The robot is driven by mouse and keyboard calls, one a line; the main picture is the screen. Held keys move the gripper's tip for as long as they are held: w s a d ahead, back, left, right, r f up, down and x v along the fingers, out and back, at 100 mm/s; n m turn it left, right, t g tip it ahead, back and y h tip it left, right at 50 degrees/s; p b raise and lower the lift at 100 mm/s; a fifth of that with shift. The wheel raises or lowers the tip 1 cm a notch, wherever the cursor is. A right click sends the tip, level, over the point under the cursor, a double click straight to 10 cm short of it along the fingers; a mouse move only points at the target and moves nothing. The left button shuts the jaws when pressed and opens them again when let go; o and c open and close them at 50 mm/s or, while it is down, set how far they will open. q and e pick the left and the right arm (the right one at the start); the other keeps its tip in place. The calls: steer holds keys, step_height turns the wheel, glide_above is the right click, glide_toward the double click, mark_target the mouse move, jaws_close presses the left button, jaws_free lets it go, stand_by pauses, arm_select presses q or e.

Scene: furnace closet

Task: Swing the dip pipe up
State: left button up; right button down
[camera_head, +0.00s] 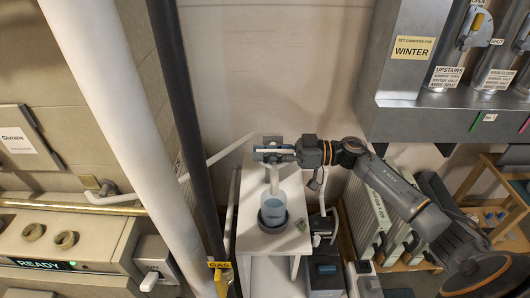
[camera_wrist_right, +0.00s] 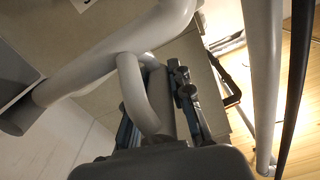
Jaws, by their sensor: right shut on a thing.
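The dip pipe (camera_head: 274,182) is a short pale pipe that hangs down toward a translucent blue cup (camera_head: 272,212) on a small white stand. In the head view, my right gripper (camera_head: 268,154) comes in from the right and covers the pipe's upper part. In the right wrist view, the gripper's dark fingers (camera_wrist_right: 165,105) are shut around the grey bent pipe (camera_wrist_right: 140,95), which branches off a thicker pipe. The pipe's lower end is at the cup; whether it touches the cup I cannot tell. My left gripper is not in view.
A thick white pipe (camera_head: 108,95) and a dark gas pipe (camera_head: 186,110) run down left of the stand (camera_head: 278,243). A furnace panel (camera_head: 60,240) is at lower left. Grey duct boxes (camera_head: 400,60) hang at upper right. Pale filter panels (camera_head: 372,215) stand below my right arm.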

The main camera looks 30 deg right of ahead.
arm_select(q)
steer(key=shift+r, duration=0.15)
arm_select(e)
steer(key=shift+r, duration=0.15)
arm_select(q)
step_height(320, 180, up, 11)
steer(key=p, duration=1.1)
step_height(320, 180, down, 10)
steer(key=b, duration=0.9)
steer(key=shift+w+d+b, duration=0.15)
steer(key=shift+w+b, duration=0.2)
arm_select(e)
steer(key=w+d+r+m, duration=0.3)
steer(key=w+m, duration=0.1)
steer(key=w, duration=0.3)
steer(key=w+d+r+m, duration=0.2)
steer(key=w+d+m, duration=0.2)
steer(key=w, duration=0.3)
steer(key=shift+r+m, duration=0.4)
steer(key=shift+m, duration=0.3)
steer(key=shift+w+f, duration=0.1)
steer(key=c, duration=1.3)
jaws_free()
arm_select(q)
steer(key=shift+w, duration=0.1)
arm_select(e)
steer(key=shift+o, duration=0.7)
steer(key=shift+w, duration=0.2)
